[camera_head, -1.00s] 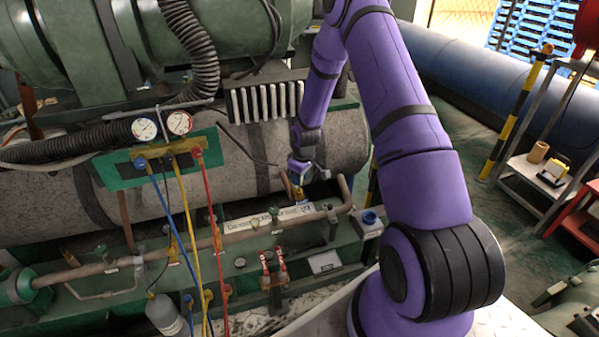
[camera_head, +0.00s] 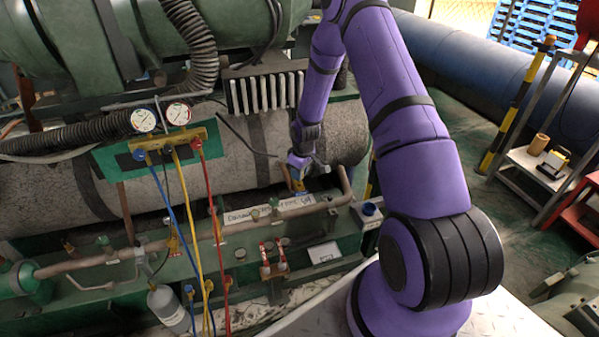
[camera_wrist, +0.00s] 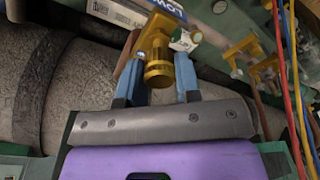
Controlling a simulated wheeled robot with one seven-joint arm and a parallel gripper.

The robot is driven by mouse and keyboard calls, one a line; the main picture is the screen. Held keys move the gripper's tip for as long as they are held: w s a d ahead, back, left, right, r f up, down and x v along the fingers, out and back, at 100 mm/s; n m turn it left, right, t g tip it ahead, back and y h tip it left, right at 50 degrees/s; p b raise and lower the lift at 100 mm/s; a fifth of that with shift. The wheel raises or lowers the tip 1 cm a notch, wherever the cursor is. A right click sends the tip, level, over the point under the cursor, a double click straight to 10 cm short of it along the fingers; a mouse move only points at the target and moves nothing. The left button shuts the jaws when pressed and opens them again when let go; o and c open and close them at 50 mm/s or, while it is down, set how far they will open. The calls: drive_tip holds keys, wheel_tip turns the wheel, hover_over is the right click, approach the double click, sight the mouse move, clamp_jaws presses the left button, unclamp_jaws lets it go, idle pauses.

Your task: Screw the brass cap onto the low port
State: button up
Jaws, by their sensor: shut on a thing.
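The cap is a short ribbed cylinder between the fingers. Just beyond it, brass fittings of the low port (camera_wrist: 156,42) show beneath a "LOW" sign (camera_wrist: 168,6). The cap appears in line with the port, but I cannot tell whether its thread is engaged. In the head view my gripper (camera_head: 298,182) points down at the pipework near the right end of the grey tank. The cap and port are too small to make out there.
Other brass valves (camera_wrist: 243,55) and red, yellow and blue hoses (camera_wrist: 300,90) stand to the right in the wrist view. In the head view the gauge manifold (camera_head: 165,140) hangs at the left with hoses down. A copper pipe (camera_head: 300,212) runs close below my gripper.

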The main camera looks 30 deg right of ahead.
drive_tip(key=shift+f, duration=1)
idle(1.0)
drive_tip(key=m, duration=0.3)
drive_tip(key=shift+m, duration=0.3)
